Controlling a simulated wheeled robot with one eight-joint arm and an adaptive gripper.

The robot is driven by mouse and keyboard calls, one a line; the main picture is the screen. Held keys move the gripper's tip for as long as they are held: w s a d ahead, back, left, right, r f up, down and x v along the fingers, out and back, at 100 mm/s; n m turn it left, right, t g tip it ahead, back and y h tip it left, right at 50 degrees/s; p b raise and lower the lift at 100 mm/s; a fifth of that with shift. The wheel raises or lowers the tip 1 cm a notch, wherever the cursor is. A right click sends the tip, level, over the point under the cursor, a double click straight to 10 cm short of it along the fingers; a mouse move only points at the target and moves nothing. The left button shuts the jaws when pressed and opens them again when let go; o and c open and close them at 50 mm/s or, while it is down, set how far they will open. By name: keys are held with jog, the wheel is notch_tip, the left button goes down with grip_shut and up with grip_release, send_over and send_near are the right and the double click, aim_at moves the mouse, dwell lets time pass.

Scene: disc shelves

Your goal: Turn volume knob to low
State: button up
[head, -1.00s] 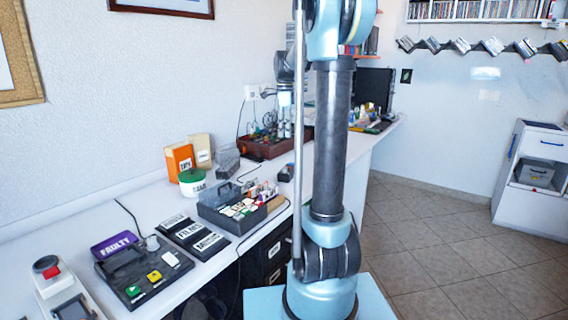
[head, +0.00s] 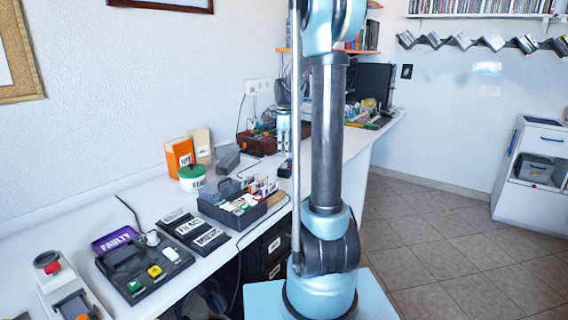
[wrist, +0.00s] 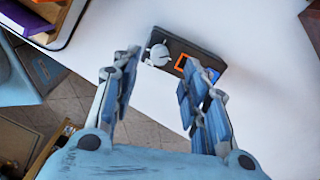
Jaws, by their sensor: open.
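In the wrist view, a dark panel (wrist: 207,53) lies on the white counter. It carries a round silver-white knob (wrist: 159,54) and an orange-framed square (wrist: 182,63). My gripper (wrist: 161,73) is open, with its fingers spread and nothing between them. The knob shows between the fingers, close to the left fingertip; I cannot tell whether they touch. The right finger covers part of the panel.
In the head view, the counter holds a white unit with a red button (head: 50,264), a purple FAULTY label (head: 114,239), a grey open box (head: 237,214), a green-lidded tub (head: 192,178) and an orange box (head: 179,158). Bare counter surrounds the panel in the wrist view.

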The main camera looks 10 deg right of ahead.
aim_at(285, 163)
jog(key=shift+f, duration=2.7)
grip_shut()
